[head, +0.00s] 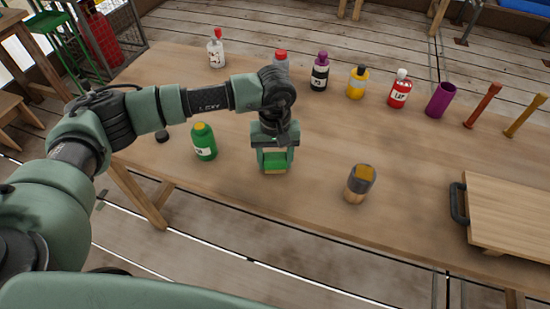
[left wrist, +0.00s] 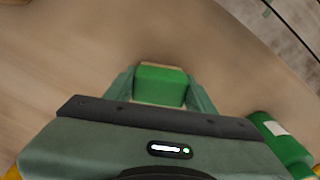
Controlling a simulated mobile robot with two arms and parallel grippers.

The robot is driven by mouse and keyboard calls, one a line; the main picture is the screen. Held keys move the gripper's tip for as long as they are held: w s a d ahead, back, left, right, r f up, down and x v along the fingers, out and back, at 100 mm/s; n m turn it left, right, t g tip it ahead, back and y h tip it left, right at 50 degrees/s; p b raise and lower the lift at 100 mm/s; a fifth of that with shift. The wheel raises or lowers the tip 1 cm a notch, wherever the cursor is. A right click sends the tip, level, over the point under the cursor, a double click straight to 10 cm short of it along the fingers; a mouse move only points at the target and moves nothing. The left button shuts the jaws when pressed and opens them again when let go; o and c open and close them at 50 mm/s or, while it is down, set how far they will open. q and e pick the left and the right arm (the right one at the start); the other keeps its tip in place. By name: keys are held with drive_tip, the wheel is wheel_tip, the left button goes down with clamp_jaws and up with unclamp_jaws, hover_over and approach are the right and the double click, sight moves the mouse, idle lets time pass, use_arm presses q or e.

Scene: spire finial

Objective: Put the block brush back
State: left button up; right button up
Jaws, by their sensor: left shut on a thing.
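The block brush (head: 275,161) has a green top and a tan lower edge. My left gripper (head: 275,158) points down over the near part of the wooden table and is shut on it. In the left wrist view the brush (left wrist: 161,85) sits between the two fingers (left wrist: 160,92). Its underside is hidden, and I cannot tell whether it touches the table. My right gripper is in neither view.
Several bottles and a purple cup (head: 440,99) line the far side. A handled wooden board (head: 512,215) lies at the right. Bare table (head: 320,150) separates them.

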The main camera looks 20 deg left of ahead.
sight(275, 157)
use_arm(q)
drive_tip(key=shift+f, duration=0.15)
drive_tip(key=o, duration=1.2)
drive_tip(key=shift+r, duration=0.2)
wheel_tip(275, 157, up, 12)
drive_tip(key=b, duration=0.2)
